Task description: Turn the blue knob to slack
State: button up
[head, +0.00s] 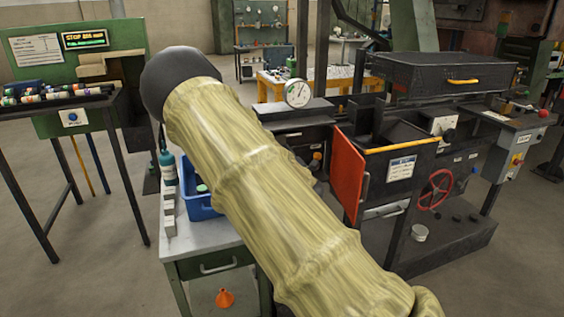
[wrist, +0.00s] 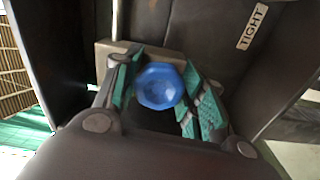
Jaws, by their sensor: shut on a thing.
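The blue knob (wrist: 160,86) shows in the wrist view as a faceted, bowl-like disc on a dark panel. My gripper (wrist: 163,75) has its two fingers with teal pads on either side of the knob, closed on it. A plate marked TIGHT (wrist: 252,27) is on the dark surface to the upper right of the knob. No slack marking is visible. In the head view my sleeved arm crosses the middle and hides the gripper and the knob.
In the head view, a black machine with an open orange door (head: 348,175) and a red handwheel (head: 436,189) stands at the right. A grey bench (head: 205,240) holds a blue bin (head: 197,190). A dial gauge (head: 298,93) stands behind my arm.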

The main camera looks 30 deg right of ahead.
jog(key=shift+n+b, duration=0.3)
jog(key=shift+n, duration=0.3)
jog(key=shift+a+f, duration=0.1)
jog(key=o, duration=1)
jog(key=shift+o, duration=0.2)
jog(key=v, duration=1.2)
